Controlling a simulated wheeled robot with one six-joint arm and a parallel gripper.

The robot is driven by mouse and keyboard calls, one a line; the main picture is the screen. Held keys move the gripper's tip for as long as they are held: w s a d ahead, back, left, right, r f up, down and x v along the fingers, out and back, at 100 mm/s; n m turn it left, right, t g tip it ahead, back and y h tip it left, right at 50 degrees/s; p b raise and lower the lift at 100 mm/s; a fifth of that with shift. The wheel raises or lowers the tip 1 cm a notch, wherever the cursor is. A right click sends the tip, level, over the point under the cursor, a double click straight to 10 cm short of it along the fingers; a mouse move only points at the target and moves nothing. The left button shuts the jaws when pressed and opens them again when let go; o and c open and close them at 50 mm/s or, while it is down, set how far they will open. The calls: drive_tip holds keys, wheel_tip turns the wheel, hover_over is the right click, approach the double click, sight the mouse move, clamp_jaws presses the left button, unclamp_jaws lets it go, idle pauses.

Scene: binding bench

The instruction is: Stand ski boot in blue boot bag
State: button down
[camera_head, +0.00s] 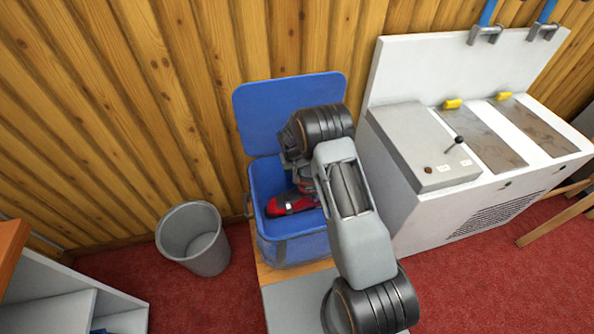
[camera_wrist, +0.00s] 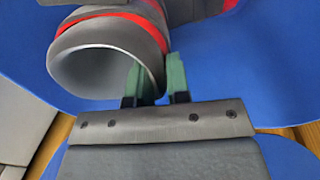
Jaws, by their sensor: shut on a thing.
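The ski boot (camera_head: 292,203) is red with dark grey parts and sits low inside the open blue boot bag (camera_head: 293,249). Its red toe points left and its upper part is hidden behind my arm. In the wrist view, the boot's grey cuff (camera_wrist: 107,52) with a red band shows its round opening. My gripper (camera_wrist: 158,75) has its two green-padded fingers on either side of the cuff's wall and is shut on it. The bag's blue inside (camera_wrist: 235,65) surrounds the boot there. I cannot tell whether the sole touches the bag's floor.
The bag's blue lid (camera_head: 290,95) stands open against the wooden wall. A grey bin (camera_head: 194,240) stands on the red carpet to the left. A white bench machine (camera_head: 450,200) stands close on the right. A white shelf unit (camera_head: 70,300) is at the lower left.

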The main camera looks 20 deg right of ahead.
drive_tip(key=shift+r, duration=0.1)
drive_tip(key=c, duration=1)
unclamp_jaws()
drive_tip(key=shift+c, duration=0.2)
drive_tip(key=shift+o, duration=0.2)
